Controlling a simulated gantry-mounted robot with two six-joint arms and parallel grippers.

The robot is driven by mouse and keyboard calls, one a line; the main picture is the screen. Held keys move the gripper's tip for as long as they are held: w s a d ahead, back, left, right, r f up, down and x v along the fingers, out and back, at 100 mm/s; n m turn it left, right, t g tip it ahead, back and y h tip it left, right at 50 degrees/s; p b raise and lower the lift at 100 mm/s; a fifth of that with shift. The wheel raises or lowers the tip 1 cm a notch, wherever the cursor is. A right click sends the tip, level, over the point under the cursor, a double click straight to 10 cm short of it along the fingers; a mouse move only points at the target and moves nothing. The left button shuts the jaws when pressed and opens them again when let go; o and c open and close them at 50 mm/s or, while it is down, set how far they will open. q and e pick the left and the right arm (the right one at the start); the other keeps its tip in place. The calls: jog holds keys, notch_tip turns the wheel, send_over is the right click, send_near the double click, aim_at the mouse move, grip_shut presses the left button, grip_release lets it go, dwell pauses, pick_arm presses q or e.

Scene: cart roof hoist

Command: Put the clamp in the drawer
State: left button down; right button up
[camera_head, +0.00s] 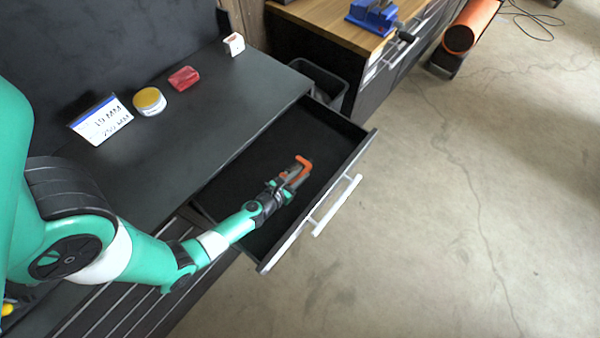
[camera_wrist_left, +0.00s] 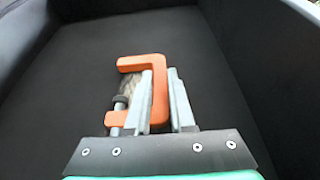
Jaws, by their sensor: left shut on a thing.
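The orange clamp (camera_head: 304,166) is held by my left gripper (camera_head: 287,182) over the open black drawer (camera_head: 262,150). In the left wrist view the orange clamp (camera_wrist_left: 142,64) shows its C-shaped frame and a grey screw on its left side. The fingers of my left gripper (camera_wrist_left: 166,100) are shut on one bar of the frame. The black drawer floor (camera_wrist_left: 225,110) spreads around and beneath it. I cannot tell whether the clamp touches the floor. The drawer is pulled out, with a white bar handle (camera_head: 337,205) on its front. My right gripper is not in view.
On the dark worktop (camera_head: 215,120) are a sign card (camera_head: 101,121), a yellow-topped tin (camera_head: 149,101), a red block (camera_head: 184,78) and a white holder (camera_head: 234,44). A black bin (camera_head: 322,80) stands beyond the drawer. A blue vise (camera_head: 373,15) sits on the wooden bench (camera_head: 325,20).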

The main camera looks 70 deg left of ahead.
pick_arm(q)
jog(key=shift+w+f, duration=0.1)
jog(key=c, duration=0.8)
grip_release()
jog(key=shift+o, duration=0.2)
jog(key=shift+r, duration=0.3)
jog(key=shift+s+d+r, duration=0.15)
jog(key=shift+s, duration=0.15)
jog(key=p+v, duration=0.1)
jog(key=v, duration=0.9)
jog(key=shift+s+d, duration=0.15)
jog(key=shift+s, duration=0.15)
jog(key=shift+s+d+r, duration=0.15)
jog(key=shift+s, duration=0.2)
